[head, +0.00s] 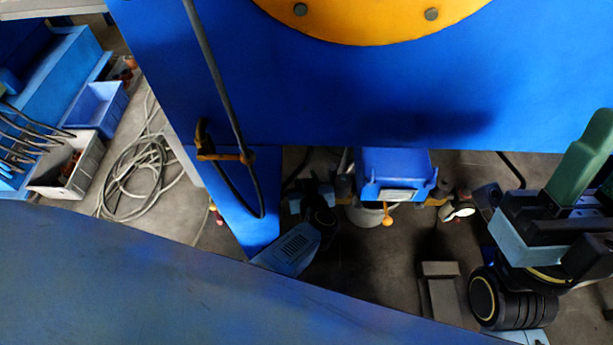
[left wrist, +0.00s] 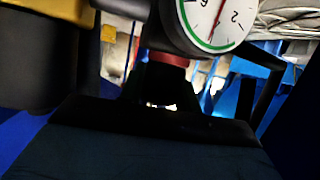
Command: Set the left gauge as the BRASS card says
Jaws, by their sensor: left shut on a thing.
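A round gauge (left wrist: 213,17) with a white face, green rim and red pointer stands at the top of the left wrist view. Its upper part is cut off, and its digits appear turned. A red collar (left wrist: 168,57) sits just below it. My left gripper (left wrist: 165,78) shows as dark shapes below the collar. It is shut on a dark part under the collar, whose shape is too dark to tell. I cannot make out the gauge or this gripper in the head view. No BRASS card is readable, and my right gripper is not identifiable.
A large blue panel (head: 350,90) with a yellow disc (head: 370,20) fills the top of the head view. A blue bin (head: 97,107), a grey bin (head: 75,165) and coiled cable (head: 140,170) lie on the floor at left. A blue box (head: 393,170) stands below the panel.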

